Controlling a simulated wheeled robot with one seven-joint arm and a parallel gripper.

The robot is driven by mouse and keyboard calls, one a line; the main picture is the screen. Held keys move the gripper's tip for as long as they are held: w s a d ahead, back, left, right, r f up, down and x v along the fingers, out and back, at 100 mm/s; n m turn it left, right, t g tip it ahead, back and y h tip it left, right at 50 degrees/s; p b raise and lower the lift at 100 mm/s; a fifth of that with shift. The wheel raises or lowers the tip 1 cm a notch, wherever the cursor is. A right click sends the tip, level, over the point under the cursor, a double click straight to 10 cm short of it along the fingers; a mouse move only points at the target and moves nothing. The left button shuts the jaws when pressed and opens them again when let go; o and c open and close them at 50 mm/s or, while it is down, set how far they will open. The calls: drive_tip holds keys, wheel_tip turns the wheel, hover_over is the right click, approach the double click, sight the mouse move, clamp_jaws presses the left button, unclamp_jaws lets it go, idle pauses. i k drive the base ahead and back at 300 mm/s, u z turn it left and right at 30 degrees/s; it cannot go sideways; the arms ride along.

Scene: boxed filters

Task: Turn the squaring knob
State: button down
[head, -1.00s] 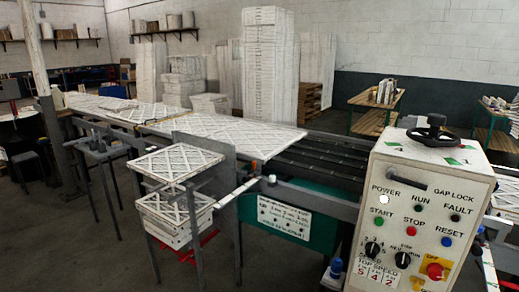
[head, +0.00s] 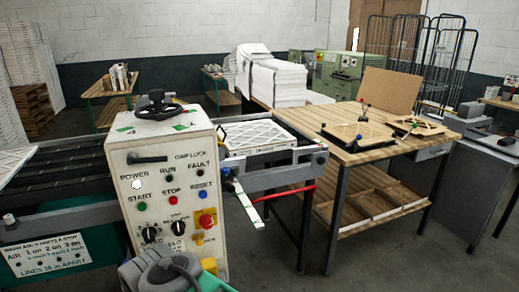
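A cream control box (head: 165,160) stands left of centre in the head view. A black handwheel (head: 160,106) lies on its top, beside green marks. A black lever (head: 147,159) sits by the GAP LOCK label. Two black rotary knobs, a left one (head: 149,235) and a right one (head: 178,228), are low on the panel, with labels too small to read. I cannot read the word squaring on any of them. A grey part of my arm (head: 165,272) shows at the bottom edge, in front of the panel's lower part. My gripper's fingers are not visible.
A red stop button (head: 206,220) is close to the right knob. A white filter (head: 255,135) lies on the conveyor behind the box. A wooden worktable (head: 350,150) holds a black frame. Open floor (head: 400,250) shows at the lower right.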

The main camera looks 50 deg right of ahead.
sight(320, 160)
drive_tip(key=z, duration=2.95)
drive_tip(key=i, duration=1.75)
drive_tip(key=u, duration=3.05)
